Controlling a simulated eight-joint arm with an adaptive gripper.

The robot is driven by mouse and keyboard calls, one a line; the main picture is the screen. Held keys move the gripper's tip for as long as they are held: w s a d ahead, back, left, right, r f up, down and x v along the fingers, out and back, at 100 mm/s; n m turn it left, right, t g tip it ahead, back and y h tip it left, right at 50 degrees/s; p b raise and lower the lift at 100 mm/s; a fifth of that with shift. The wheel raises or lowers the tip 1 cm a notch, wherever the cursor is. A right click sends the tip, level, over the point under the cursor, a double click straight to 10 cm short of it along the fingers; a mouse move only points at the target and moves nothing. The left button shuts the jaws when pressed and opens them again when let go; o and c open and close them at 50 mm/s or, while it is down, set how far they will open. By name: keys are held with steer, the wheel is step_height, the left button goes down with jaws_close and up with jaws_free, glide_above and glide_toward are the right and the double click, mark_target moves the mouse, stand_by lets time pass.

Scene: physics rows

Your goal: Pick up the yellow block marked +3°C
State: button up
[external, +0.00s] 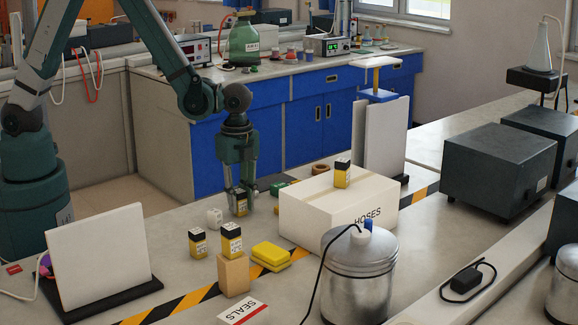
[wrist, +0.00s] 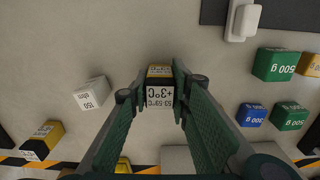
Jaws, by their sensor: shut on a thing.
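The yellow block marked +3°C (wrist: 160,97), with a black end and a white label, stands between my fingers in the wrist view. In the external view the block (external: 240,207) is low at the counter, partly covered by the fingers. My gripper (external: 241,192) points straight down and is shut on it, a finger on each side. I cannot tell whether its base touches the counter. Similar yellow-and-black blocks stand elsewhere: one on the counter (external: 198,243), one on a wooden block (external: 231,240), and one on the HOSES box (external: 342,173).
A white cube (external: 214,218) is just left of my gripper. The HOSES box (external: 330,212) is close on the right. Coloured weights, including a green one (wrist: 273,64), lie near the gripper. Yellow pads (external: 270,256) and a metal canister (external: 359,280) are in front.

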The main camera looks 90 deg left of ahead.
mark_target(239, 191)
steer(key=shift+r, duration=0.15)
steer(key=shift+r+p, duration=0.65)
steer(key=shift+r, duration=4.15)
